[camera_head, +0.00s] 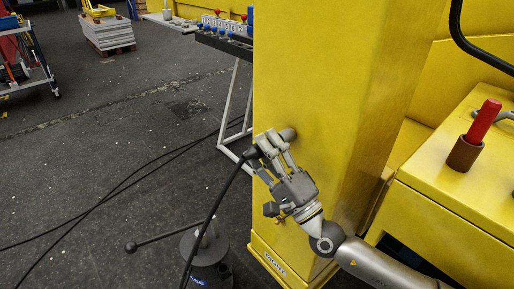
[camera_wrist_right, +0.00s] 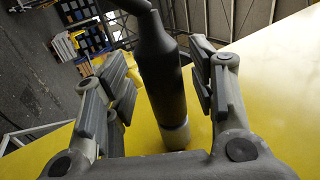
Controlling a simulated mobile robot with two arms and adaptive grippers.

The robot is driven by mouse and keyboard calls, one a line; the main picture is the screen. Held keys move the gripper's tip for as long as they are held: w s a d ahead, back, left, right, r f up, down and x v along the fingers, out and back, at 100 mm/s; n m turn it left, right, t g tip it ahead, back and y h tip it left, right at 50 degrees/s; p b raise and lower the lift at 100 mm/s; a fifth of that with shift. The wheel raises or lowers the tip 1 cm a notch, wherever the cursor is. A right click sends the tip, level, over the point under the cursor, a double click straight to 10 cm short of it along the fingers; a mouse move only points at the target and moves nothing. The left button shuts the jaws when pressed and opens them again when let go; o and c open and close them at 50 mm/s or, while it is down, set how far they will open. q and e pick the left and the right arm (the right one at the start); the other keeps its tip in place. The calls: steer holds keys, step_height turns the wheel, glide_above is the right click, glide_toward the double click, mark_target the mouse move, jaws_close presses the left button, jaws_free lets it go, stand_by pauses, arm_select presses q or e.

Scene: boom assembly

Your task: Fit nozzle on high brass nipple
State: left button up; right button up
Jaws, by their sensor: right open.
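The nozzle is a dark cylinder (camera_wrist_right: 160,75) with a tapered neck. In the right wrist view it stands between my right gripper's (camera_wrist_right: 165,85) fingers, with visible gaps on both sides. Its lighter grey end (camera_wrist_right: 177,136) meets the yellow surface. In the head view my right gripper (camera_head: 272,147) is open around the nozzle, at the yellow column's face. The nozzle's grey end (camera_head: 288,134) shows against the column, and a black hose (camera_head: 213,205) hangs from its other end. No high brass nipple shows at that end; how the nozzle sits there is hidden. My left gripper is out of view.
The yellow column (camera_head: 310,65) stands beside my right arm. A small brass fitting (camera_head: 271,209) sits lower on it. A dark grey cylindrical stand (camera_head: 207,262) with a bar is on the floor. A red-handled part (camera_head: 485,120) stands on the yellow block at right.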

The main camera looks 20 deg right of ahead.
steer(key=shift+s+f, duration=0.3)
steer(key=shift+f, duration=0.2)
steer(key=shift+s+a+v, duration=0.1)
steer(key=shift+a+v, duration=0.1)
steer(key=shift+v, duration=0.75)
steer(key=shift+s+a+v, duration=0.1)
steer(key=shift+a+v, duration=0.1)
steer(key=shift+v, duration=0.75)
steer(key=shift+s+a+v, duration=0.15)
steer(key=shift+a+v, duration=0.05)
steer(key=shift+v, duration=0.75)
steer(key=shift+s+r, duration=0.1)
steer(key=shift+r, duration=0.15)
